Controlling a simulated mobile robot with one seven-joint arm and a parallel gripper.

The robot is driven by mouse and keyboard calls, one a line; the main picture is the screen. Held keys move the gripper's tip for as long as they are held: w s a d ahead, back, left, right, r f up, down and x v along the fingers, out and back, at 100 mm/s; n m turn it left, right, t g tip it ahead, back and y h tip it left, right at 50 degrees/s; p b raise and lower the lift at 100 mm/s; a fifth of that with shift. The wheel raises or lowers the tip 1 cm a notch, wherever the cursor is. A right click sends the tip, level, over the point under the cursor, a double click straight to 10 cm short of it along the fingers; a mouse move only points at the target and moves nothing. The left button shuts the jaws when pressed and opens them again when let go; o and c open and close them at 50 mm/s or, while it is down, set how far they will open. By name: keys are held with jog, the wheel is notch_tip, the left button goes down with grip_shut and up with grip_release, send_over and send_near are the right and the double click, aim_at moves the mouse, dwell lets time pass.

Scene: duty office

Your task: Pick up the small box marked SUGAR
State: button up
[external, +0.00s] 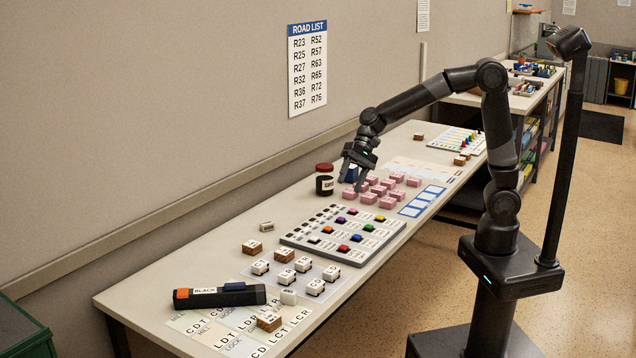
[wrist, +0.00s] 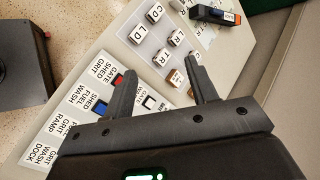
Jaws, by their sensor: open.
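I cannot read the word SUGAR on anything in either view. A small white box (external: 288,297) stands near the black torch, also unreadable. My gripper (external: 351,184) is open and empty above the table, near the pink blocks and the dark jar, well away from both small boxes. In the wrist view its two fingers (wrist: 160,68) are spread apart over the table, with nothing between them.
The labelled board (external: 288,238) holds coloured pieces. Pink blocks (external: 397,177) cluster behind it, beside a red-lidded jar (external: 324,186). White lettered blocks (external: 303,264) and a black torch (external: 219,296) are at the near end. The wall borders the table's left side.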

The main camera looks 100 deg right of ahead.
jog(key=w+d+f+m+t, duration=0.3)
jog(key=w+d+f+m, duration=0.55)
jog(key=w+d, duration=0.35)
jog(key=m+t+h, duration=0.1)
jog(key=m+t, duration=0.3)
jog(key=m, duration=0.5)
send_near(269, 222)
jog(key=shift+w+a+r, duration=0.1)
jog(key=shift+a+r, duration=0.1)
jog(key=shift+a, duration=0.3)
jog(key=shift+w+f, duration=0.2)
jog(key=shift+w, duration=0.05)
jog(key=x, duration=1)
jog(key=shift+w+d+f, duration=0.1)
jog(key=shift+d+f, duration=0.1)
jog(key=shift+d, duration=0.1)
jog(key=c, duration=1)
